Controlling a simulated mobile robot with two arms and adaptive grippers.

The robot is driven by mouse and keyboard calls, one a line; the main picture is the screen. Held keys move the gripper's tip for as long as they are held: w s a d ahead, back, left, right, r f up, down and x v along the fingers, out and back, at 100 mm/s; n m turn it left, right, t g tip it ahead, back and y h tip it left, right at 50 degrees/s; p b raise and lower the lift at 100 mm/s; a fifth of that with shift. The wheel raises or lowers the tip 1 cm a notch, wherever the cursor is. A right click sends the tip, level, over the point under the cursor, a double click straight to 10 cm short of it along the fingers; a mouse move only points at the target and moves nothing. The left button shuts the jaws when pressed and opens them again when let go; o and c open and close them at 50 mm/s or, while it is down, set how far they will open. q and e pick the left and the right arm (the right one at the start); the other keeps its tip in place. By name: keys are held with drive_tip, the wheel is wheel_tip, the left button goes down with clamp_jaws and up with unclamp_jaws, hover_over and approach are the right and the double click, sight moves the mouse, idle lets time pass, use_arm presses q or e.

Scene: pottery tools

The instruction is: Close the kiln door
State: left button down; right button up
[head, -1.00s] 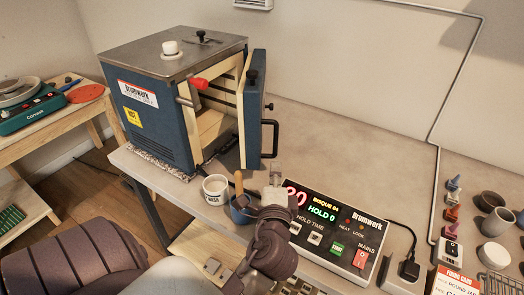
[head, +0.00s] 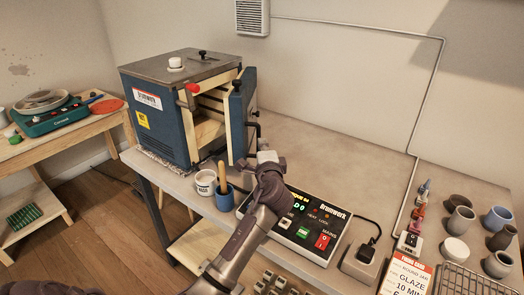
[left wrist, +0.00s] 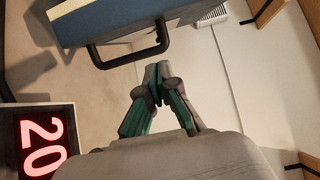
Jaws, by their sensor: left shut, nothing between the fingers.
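The blue kiln (head: 157,110) stands at the back left of the bench. Its door (head: 239,115) stands open on the right, and the pale shelved inside shows. The black door handle (head: 257,130) sticks out from the door's outer face. My left gripper (head: 266,155) is shut and empty, just in front of the handle and above the control box. In the left wrist view its fingertips (left wrist: 158,72) are together just below the handle (left wrist: 130,58), seemingly apart from it; the door's blue face (left wrist: 125,18) is beyond. My right gripper is not in view.
A white mug (head: 205,184) and a blue cup with a wooden-handled tool (head: 224,196) stand by the bench's front edge. The control box (head: 305,222) lies beneath my left arm. Pots (head: 461,220) stand at the right. The bench behind the box is clear.

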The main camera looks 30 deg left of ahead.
sight(235, 133)
use_arm(q)
drive_tip(key=w+a+p, duration=0.1)
drive_tip(key=a+p, duration=0.1)
drive_tip(key=a, duration=0.4)
drive_tip(key=shift+w, duration=0.4)
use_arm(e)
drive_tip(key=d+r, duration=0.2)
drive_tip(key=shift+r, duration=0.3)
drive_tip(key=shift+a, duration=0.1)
use_arm(q)
drive_tip(key=shift+s+a, duration=0.15)
drive_tip(key=shift+a, duration=0.15)
drive_tip(key=s+a, duration=0.1)
drive_tip(key=s+a+p, duration=0.1)
drive_tip(key=a, duration=0.1)
drive_tip(key=shift+a, duration=0.1)
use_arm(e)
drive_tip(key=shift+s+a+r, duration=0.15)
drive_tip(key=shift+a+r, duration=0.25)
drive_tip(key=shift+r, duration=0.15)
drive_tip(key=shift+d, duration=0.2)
